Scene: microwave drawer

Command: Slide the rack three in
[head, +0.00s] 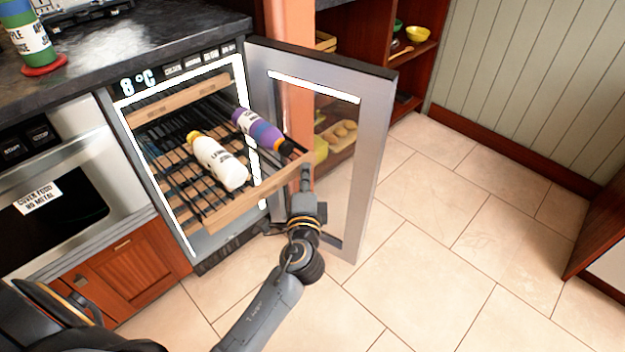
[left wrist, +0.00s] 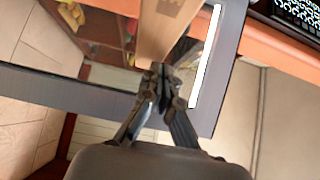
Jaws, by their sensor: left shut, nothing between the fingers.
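A wine-cooler style fridge stands open, with its glass door (head: 382,140) swung out to the right. A rack with a wooden front rail (head: 248,203) is pulled out and carries a white bottle with a yellow cap (head: 218,162) and a purple bottle (head: 256,128), both lying down. My left gripper (head: 305,176) is shut and empty at the right end of this rail, between rail and door. In the left wrist view the closed fingertips (left wrist: 160,72) are close to the rail's end (left wrist: 172,25); I cannot tell whether they touch.
An upper rack (head: 180,98) sits further in. An oven (head: 70,200) is left of the fridge, under a dark counter (head: 150,35). Shelves with bowls (head: 418,34) stand behind the door. The tiled floor (head: 450,250) to the right is clear.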

